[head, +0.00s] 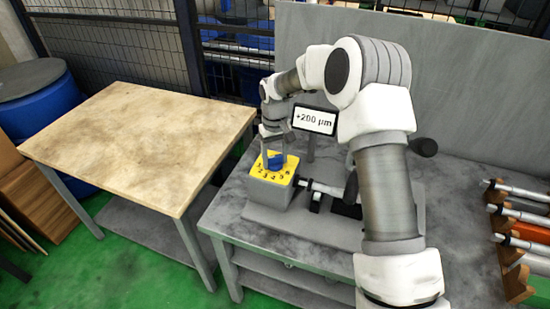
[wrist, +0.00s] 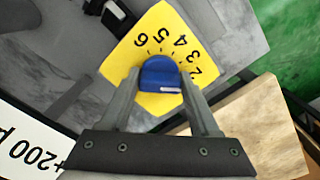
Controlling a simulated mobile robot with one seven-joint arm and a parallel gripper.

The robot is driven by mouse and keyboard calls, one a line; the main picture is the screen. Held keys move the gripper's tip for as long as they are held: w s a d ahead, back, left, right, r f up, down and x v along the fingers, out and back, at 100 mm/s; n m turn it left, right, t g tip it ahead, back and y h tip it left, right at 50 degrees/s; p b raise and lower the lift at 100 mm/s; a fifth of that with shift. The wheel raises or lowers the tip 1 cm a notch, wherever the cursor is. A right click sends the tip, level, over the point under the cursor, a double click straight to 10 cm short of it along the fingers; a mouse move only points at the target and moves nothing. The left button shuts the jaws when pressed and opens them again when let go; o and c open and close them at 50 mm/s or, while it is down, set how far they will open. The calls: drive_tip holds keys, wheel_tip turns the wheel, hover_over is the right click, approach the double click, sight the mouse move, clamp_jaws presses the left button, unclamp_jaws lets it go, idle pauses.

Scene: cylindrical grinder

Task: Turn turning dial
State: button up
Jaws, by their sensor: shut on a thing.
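The turning dial (wrist: 160,74) is a blue knob on a yellow face plate (wrist: 133,58) marked with black numbers. In the wrist view the numbers 2 to 6 show, and a white mark sits on the knob's side. In the head view the blue dial (head: 275,161) is on top of a grey box with a yellow top (head: 262,174). My gripper (wrist: 158,95) reaches down from above, with one finger on each side of the knob, shut on it. A sign (head: 314,120) behind the dial reads +200 µm.
The grey box stands on a grey machine table (head: 232,221). A spindle with a black handle (head: 350,188) is right of the dial. A wooden table (head: 130,140) with a bare top stands left. Rods on a rack (head: 520,215) are at far right. A grey panel rises behind.

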sight(275, 156)
drive_tip(key=shift+n, duration=0.3)
drive_tip(key=o, duration=1.3)
drive_tip(key=shift+r, duration=8.75)
